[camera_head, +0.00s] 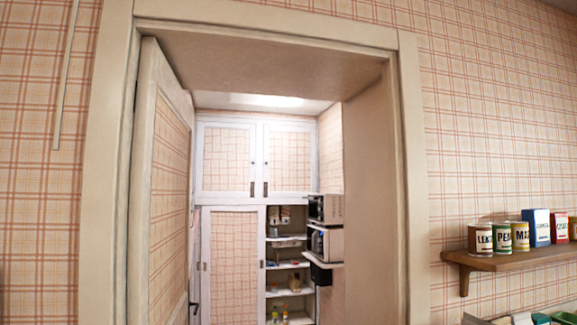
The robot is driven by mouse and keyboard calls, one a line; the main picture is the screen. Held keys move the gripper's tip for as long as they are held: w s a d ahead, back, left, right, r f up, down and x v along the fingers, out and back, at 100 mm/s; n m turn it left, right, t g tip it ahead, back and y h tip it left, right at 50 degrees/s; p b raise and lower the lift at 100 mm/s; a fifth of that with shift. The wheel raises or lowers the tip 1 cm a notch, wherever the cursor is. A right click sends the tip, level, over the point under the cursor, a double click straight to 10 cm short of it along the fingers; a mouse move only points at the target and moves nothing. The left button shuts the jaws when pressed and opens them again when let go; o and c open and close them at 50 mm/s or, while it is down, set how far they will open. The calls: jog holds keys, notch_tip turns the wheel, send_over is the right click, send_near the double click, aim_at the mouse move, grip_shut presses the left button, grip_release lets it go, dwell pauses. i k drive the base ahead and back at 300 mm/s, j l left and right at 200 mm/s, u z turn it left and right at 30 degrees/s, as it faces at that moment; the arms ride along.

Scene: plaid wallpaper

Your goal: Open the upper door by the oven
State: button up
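Through a doorway, at the back of a small pantry, I see two upper cabinet doors with white frames and plaid panels. The left upper door (227,160) and the right upper door (290,160) both look shut, with dark handles near their meeting edges. Two stacked boxy appliances that look like ovens, an upper one (327,209) and a lower one (327,243), stand on a shelf at the pantry's right wall, below and right of the right upper door. My gripper is not in view.
The door frame (414,190) surrounds the opening; its plaid door (165,190) stands open on the left. Below the upper doors are a tall lower door (233,265) and open shelves (288,266) with small goods. A wooden wall shelf (510,260) with cans juts out at right.

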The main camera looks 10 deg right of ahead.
aim_at(290, 153)
jog(key=i, duration=2.55)
jog(key=i+z, duration=0.1)
jog(key=i, duration=2.4)
jog(key=j, duration=0.1)
